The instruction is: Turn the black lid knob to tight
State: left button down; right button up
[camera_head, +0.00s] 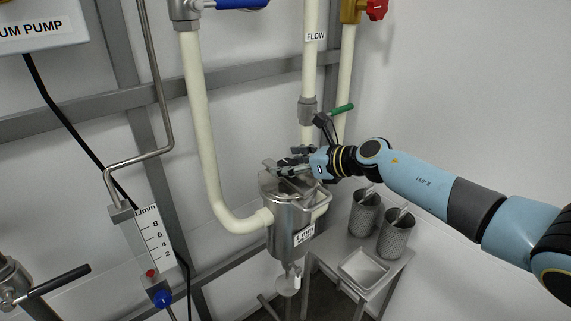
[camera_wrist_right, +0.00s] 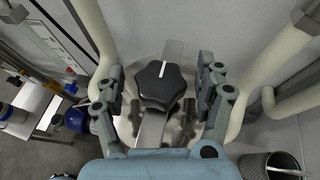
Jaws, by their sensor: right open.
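The black lid knob (camera_wrist_right: 160,84) is star-shaped with a white line on its top, pointing away toward the top of the wrist view. It sits on a flat metal bar (camera_wrist_right: 152,132) across the round steel lid of the tank (camera_head: 287,225). My right gripper (camera_head: 290,164) is over the lid in the head view, where it hides most of the knob. In the wrist view its open fingers (camera_wrist_right: 160,88) stand on either side of the knob, with a visible gap on both sides. My left gripper is not in view.
Cream pipes (camera_head: 203,130) rise left of and behind the tank. A green-handled valve (camera_head: 342,108) is behind my right gripper. A metal side table (camera_head: 397,268) holds a white tray (camera_head: 362,270) and two perforated metal cups (camera_head: 395,236). A flow gauge (camera_head: 152,238) stands left.

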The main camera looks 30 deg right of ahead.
jog(key=shift+w+a+f, duration=0.2)
jog(key=shift+w+f, duration=0.05)
jog(key=shift+w, duration=0.25)
